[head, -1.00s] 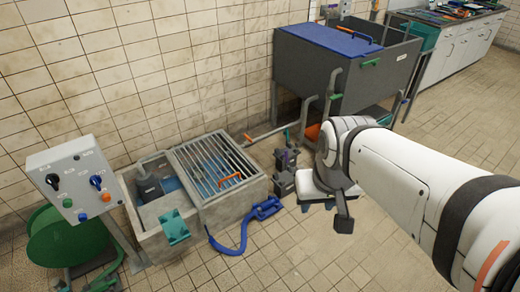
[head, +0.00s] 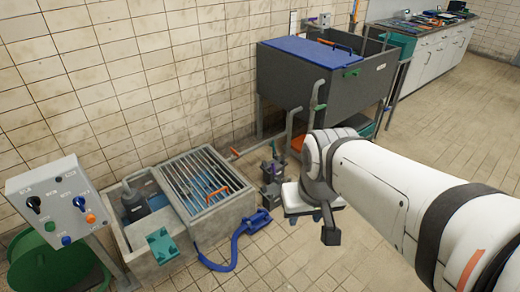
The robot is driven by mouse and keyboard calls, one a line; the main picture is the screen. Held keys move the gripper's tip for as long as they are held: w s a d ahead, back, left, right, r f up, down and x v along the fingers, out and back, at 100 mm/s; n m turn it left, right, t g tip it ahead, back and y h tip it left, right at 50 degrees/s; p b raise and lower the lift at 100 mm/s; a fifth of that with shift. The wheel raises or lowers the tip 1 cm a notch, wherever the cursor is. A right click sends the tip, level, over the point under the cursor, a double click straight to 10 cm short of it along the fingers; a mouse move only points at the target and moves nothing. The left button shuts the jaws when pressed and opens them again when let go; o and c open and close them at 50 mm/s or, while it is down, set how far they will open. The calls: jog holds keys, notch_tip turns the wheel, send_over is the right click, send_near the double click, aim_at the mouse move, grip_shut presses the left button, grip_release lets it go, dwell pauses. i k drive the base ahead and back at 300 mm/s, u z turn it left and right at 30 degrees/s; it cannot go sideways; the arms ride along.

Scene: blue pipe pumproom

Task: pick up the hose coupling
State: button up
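A blue hose (head: 225,262) lies curved on the tiled floor in front of the concrete pit. A chunky blue fitting (head: 258,222) at its upper end, beside the pit's right corner, looks like a coupling. I cannot tell for sure that it is the hose coupling. My white arm reaches in from the right, and its dark end (head: 331,236) hangs over the floor to the right of the blue fitting, apart from it in the picture. The fingers are too small and dark to tell whether they are open or shut.
The concrete pit (head: 222,224) has a metal grating (head: 195,180) with an orange handle. A control panel (head: 55,205) and green reel (head: 40,265) stand at left. A grey tank (head: 345,75) with a blue lid stands behind. Floor at front right is clear.

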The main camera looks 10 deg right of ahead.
aim_at(256, 219)
jog(key=u, duration=0.3)
jog(key=i, duration=1.35)
jog(key=z, duration=1.05)
